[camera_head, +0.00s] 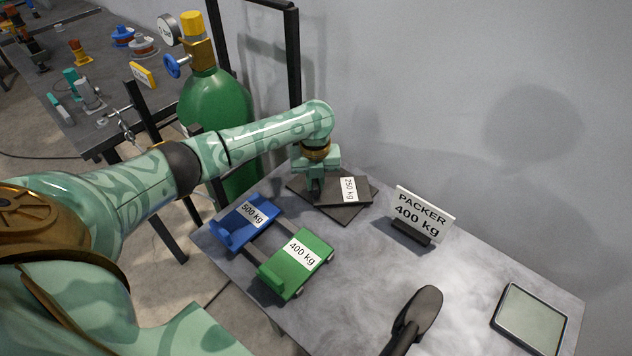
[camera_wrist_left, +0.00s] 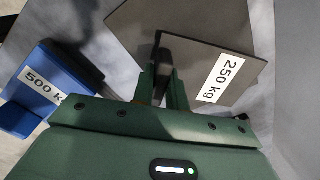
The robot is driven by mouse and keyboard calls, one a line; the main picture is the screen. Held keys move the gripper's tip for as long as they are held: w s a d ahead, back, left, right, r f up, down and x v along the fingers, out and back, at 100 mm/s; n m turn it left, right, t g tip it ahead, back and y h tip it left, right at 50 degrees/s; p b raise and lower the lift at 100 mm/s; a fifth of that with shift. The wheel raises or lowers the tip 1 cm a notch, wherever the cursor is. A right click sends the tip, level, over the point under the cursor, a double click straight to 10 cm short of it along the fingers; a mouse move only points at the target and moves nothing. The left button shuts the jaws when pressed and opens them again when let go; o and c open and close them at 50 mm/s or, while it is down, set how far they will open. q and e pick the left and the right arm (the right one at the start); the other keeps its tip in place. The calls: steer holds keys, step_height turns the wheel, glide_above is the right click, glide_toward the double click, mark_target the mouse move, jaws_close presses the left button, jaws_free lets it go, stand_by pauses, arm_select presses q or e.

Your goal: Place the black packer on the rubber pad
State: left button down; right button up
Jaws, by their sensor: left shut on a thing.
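The black packer (camera_head: 350,190), a flat dark block with a white "250 kg" label, is at the back left of the table. It also shows in the left wrist view (camera_wrist_left: 198,62). My left gripper (camera_head: 317,188) is shut on its left edge, and the fingers (camera_wrist_left: 161,76) show in the wrist view. The rubber pad (camera_head: 343,215), a thin dark square, lies beneath the packer, and part of it shows behind the packer in the wrist view (camera_wrist_left: 215,18). The packer overlaps the pad at an angle. I cannot tell whether it touches the pad. My right gripper is out of view.
A blue "500 kg" packer (camera_head: 240,222) and a green "400 kg" packer (camera_head: 297,262) lie in front. A "PACKER 400 kg" sign (camera_head: 423,215) stands to the right. A dark object (camera_head: 418,312) and a tablet (camera_head: 530,318) are nearer. A green cylinder (camera_head: 215,105) stands behind left.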

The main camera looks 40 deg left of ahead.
arm_select(q)
steer(key=c, duration=1.8)
jaws_free()
steer(key=shift+f, duration=0.2)
steer(key=o, duration=0.4)
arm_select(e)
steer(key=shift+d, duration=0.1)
arm_select(q)
steer(key=shift+r, duration=0.1)
